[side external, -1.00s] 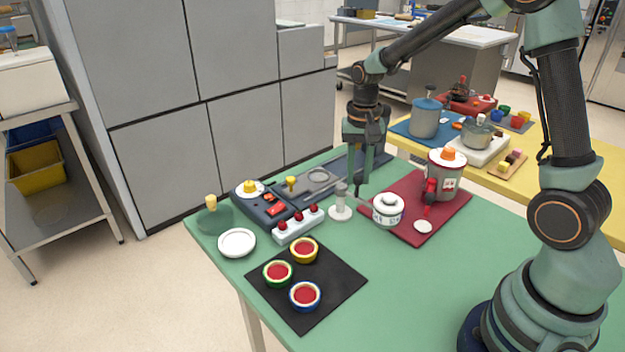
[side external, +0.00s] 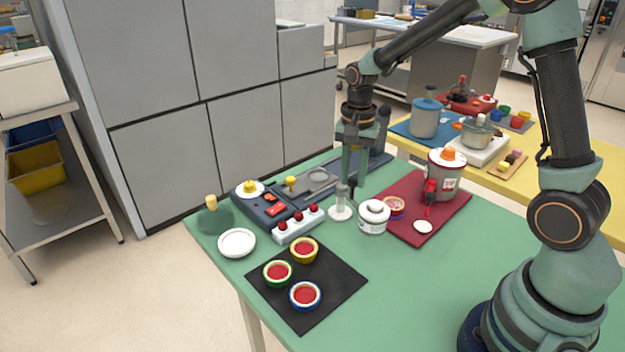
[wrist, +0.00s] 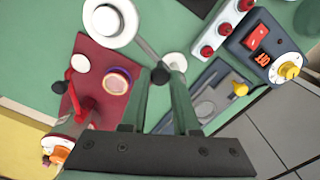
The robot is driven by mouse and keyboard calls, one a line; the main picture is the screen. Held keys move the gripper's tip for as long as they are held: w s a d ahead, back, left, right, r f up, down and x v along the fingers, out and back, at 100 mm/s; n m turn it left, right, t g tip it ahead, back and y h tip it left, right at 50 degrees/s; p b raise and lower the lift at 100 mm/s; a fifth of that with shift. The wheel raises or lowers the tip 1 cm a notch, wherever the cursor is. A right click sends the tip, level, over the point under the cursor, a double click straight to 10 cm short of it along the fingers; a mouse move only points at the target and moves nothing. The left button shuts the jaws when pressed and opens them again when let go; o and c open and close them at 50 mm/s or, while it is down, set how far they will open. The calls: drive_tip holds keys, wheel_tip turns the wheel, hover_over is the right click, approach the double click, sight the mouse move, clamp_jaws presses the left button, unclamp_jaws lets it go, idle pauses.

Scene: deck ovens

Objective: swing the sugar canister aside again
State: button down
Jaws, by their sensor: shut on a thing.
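The sugar canister (side external: 373,222), white with a round lid, hangs or stands just left of the dark red mat. It also shows at the top of the wrist view (wrist: 104,18). A thin grey swing arm (wrist: 146,46) runs from it toward the white post (side external: 340,208). My gripper (wrist: 160,75) is shut at a dark knob on the swing arm's end, close by the post. The fingertips partly hide the grip. A purple-rimmed bowl with a pinkish filling (side external: 394,206) sits on the red mat (side external: 408,233), beside the canister and uncovered.
A grey pot with an orange knob and red tap (side external: 447,172) and a small white disc (side external: 423,227) are on the red mat. A red-knobbed block (side external: 298,226) stands left of the post. A black mat (side external: 331,267) holds several red-filled bowls. Green table lies clear in front.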

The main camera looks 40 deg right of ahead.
drive_tip(key=c, duration=0.7)
unclamp_jaws()
drive_tip(key=shift+o, duration=0.2)
wheel_tip(320, 180, up, 12)
drive_tip(key=shift+r, duration=0.1)
wheel_tip(320, 180, up, 3)
drive_tip(key=n+t, duration=0.3)
drive_tip(key=n, duration=0.2)
hover_over(366, 203)
drive_tip(key=s+a+f+n+t, duration=0.2)
drive_tip(key=s+n, duration=0.4)
drive_tip(key=n, duration=0.1)
drive_tip(key=shift+s+n+t, duration=0.3)
